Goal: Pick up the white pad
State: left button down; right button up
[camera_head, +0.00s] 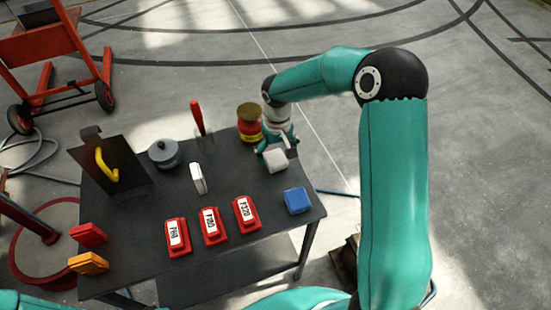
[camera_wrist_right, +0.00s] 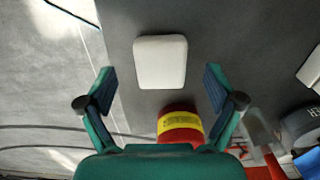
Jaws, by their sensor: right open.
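The white pad (camera_head: 276,161) lies on the dark table near its far right edge. In the right wrist view the white pad (camera_wrist_right: 161,62) is a rounded square lying just ahead of the open fingers, roughly centred between them. My right gripper (camera_head: 277,146) is over the far right part of the table, just behind the pad in the head view. Its two fingers (camera_wrist_right: 160,88) are spread wide with nothing between them; I cannot tell its exact height above the table. My left gripper is not in view.
A red can with a yellow band (camera_head: 249,124) stands close to the left of my right gripper. A white block (camera_head: 198,179), a grey pot (camera_head: 164,153), a red-handled tool (camera_head: 198,117), several red labelled boxes (camera_head: 211,226) and a blue block (camera_head: 297,200) share the table.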

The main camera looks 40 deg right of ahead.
aim_at(277, 160)
notch_tip(277, 160, down, 3)
jog(key=shift+f, duration=0.15)
jog(key=shift+c, duration=0.2)
jog(key=c, duration=1)
notch_tip(277, 160, up, 20)
jog(key=shift+b, duration=0.4)
